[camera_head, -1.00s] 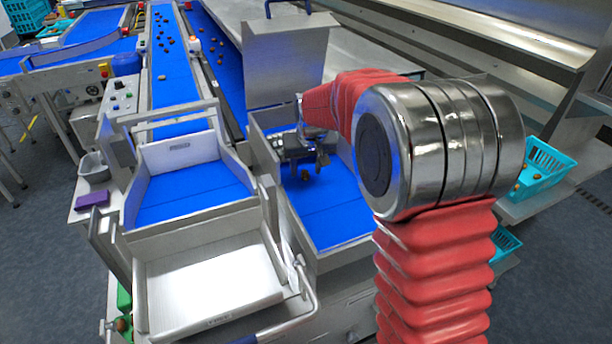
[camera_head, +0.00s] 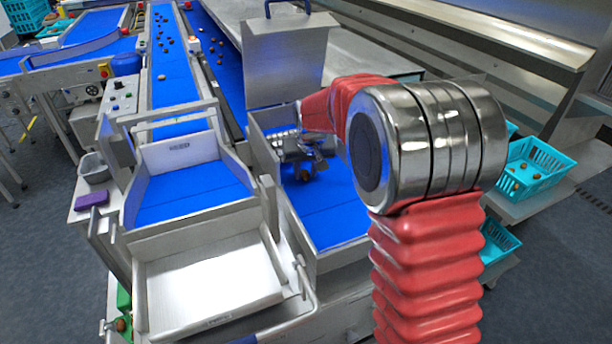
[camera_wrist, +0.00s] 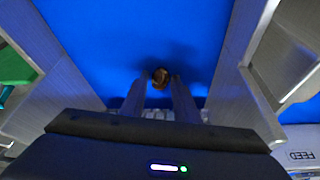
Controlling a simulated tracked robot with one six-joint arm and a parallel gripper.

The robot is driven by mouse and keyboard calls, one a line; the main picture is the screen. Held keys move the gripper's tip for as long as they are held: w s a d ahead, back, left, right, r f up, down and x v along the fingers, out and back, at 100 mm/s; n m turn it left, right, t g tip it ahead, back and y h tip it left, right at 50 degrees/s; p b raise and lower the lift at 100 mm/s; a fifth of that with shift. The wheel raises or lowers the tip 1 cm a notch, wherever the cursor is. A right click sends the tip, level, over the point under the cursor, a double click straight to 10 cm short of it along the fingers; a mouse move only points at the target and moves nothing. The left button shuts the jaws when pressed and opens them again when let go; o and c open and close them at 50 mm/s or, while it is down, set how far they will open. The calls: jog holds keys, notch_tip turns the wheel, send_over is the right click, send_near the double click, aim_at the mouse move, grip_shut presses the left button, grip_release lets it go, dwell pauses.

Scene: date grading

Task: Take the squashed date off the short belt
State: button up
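The squashed date (camera_wrist: 160,77), small and brown, lies on the blue short belt (camera_wrist: 105,35). In the wrist view it sits between the tips of my gripper (camera_wrist: 161,82), one dark finger on each side. The fingers stand apart. I cannot make out firm contact with the date. In the head view my gripper (camera_head: 305,172) is low over the short belt (camera_head: 335,215), and the date is hard to tell from the fingers there.
Metal side walls (camera_wrist: 235,60) flank the short belt closely. A raised steel plate (camera_head: 285,70) stands behind it. A white tray (camera_head: 210,285) and another blue belt section (camera_head: 190,195) lie to the left. Turquoise baskets (camera_head: 535,168) with a few dates stand at right.

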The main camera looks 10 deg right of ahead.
aim_at(306, 173)
jog(key=c, duration=0.4)
jog(key=shift+r, duration=0.1)
notch_tip(306, 173, up, 10)
jog(key=shift+f, duration=0.1)
dwell(0.4)
dwell(0.4)
